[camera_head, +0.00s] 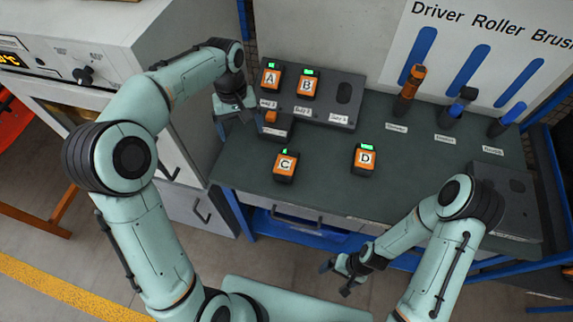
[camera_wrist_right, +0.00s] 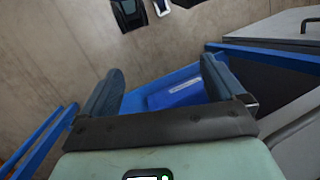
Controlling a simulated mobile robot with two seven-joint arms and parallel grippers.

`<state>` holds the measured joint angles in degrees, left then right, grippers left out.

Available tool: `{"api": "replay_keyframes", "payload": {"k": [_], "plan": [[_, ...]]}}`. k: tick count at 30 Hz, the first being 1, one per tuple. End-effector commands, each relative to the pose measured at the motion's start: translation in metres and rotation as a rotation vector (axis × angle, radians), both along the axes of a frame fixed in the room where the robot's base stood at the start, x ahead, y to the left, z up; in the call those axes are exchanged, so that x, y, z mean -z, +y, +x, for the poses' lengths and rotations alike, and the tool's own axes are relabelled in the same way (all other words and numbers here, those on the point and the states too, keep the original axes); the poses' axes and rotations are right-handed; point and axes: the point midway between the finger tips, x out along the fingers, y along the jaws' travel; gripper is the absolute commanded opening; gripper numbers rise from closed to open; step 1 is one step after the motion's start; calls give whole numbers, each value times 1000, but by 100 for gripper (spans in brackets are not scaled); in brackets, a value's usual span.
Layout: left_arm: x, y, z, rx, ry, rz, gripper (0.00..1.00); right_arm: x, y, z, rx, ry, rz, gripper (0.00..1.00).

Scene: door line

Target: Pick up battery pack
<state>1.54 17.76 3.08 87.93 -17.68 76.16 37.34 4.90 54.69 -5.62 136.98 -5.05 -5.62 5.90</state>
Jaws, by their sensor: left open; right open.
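Battery packs A (camera_head: 270,78) and B (camera_head: 308,84), orange and black with green lights, sit in the black charging dock (camera_head: 342,119) at the back left of the bench; its right bay is empty. Packs C (camera_head: 285,165) and D (camera_head: 364,158) lie apart on the bench top in front of the dock. My left gripper (camera_head: 237,116) is open, just left of the dock and low over the bench's left edge. My right gripper (camera_head: 345,279) is open and empty in front of the bench; its fingers also show in the right wrist view (camera_wrist_right: 163,88).
A small black unit with an orange part (camera_head: 271,117) stands at the dock's front left. A flat dark tray (camera_head: 507,205) lies at right. The bench top (camera_head: 330,193) is clear around C and D.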

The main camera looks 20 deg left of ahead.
Motion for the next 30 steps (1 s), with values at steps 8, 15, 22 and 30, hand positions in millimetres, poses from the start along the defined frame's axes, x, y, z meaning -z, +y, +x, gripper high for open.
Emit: {"api": "replay_keyframes", "payload": {"k": [8, 15, 22, 30], "plan": [[0, 0, 0, 0, 0, 0, 91, -48, -2, 24, -335, 152, -201, 96], [0, 0, 0, 0, 0, 0, 91, -122, -10, 61, -521, 211, -524, 96], [0, 0, 0, 0, 0, 0, 91, -211, 35, 125, -490, 93, -758, 96], [0, 0, 0, 0, 0, 0, 91, -306, 138, 181, -297, -110, -674, 96]]}}
